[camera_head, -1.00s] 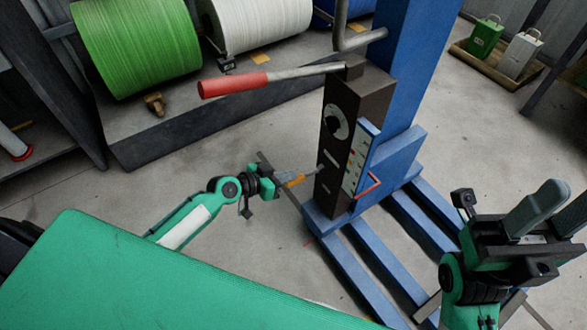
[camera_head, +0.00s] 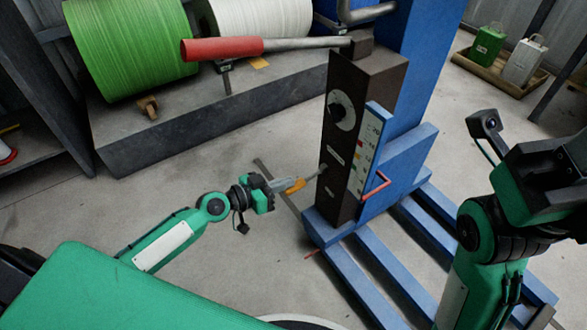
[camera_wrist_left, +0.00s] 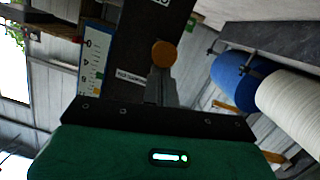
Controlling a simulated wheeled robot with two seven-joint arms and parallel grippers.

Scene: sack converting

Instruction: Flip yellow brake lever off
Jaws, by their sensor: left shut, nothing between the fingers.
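The yellow brake lever (camera_head: 294,186) sticks out on a thin stem from the dark face of the control column (camera_head: 345,150), low on its left side. My left gripper (camera_head: 283,184) reaches in from the left, shut and empty, with its fingertips right at the lever's grip. Whether they touch it cannot be told. In the left wrist view, the lever's round yellow end (camera_wrist_left: 164,54) shows just past the grey fingers (camera_wrist_left: 161,86). My right gripper's dark body (camera_head: 545,180) is at the right edge; its fingers are out of view.
A long red-handled lever (camera_head: 222,48) extends left from the column's top. A small red handle (camera_head: 375,186) is on its right side. Blue base beams (camera_head: 375,285) lie on the floor. Green (camera_head: 130,45) and white (camera_head: 250,22) rolls stand behind. Floor left of the column is open.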

